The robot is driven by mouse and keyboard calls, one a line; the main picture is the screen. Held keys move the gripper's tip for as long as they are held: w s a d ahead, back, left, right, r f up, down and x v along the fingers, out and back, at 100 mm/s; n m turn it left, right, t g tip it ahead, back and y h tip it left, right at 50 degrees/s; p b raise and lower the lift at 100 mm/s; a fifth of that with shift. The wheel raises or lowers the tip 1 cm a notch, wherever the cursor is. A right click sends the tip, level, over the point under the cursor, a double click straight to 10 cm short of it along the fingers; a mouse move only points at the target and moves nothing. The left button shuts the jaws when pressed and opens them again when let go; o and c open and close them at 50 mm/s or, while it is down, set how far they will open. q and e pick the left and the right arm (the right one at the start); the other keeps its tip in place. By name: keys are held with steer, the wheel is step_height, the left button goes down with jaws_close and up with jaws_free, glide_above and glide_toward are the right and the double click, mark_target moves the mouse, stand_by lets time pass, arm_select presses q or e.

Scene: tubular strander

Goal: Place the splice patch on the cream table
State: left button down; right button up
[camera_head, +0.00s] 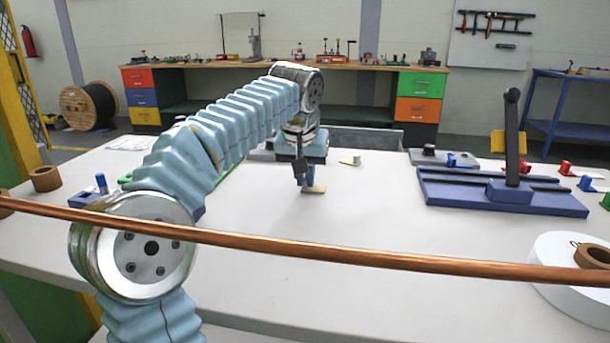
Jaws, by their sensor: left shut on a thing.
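My left arm reaches out over the cream table (330,262). My left gripper (303,184) points down, shut on a small flat tan piece, which looks like the splice patch (315,189). The patch is at or just above the tabletop; I cannot tell whether it touches. The fingers hide part of it. A similar small pale piece (350,161) lies farther back on the table, just right of the gripper. My right gripper is not in view.
A copper rod (400,261) crosses the foreground above the table. A blue lever tool (500,193) stands at the right, near a white disc (570,290) and a brown ring (595,256). Another brown ring (45,179) lies at the left. The middle of the table is clear.

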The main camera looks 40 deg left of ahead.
arm_select(q)
steer(key=shift+f, duration=0.2)
steer(key=c, duration=1.2)
jaws_free()
steer(key=shift+r, duration=0.1)
steer(key=shift+r, duration=0.2)
steer(key=p+v, duration=0.3)
steer(key=v, duration=0.8)
steer(key=shift+s+r, duration=0.2)
steer(key=shift+r, duration=0.15)
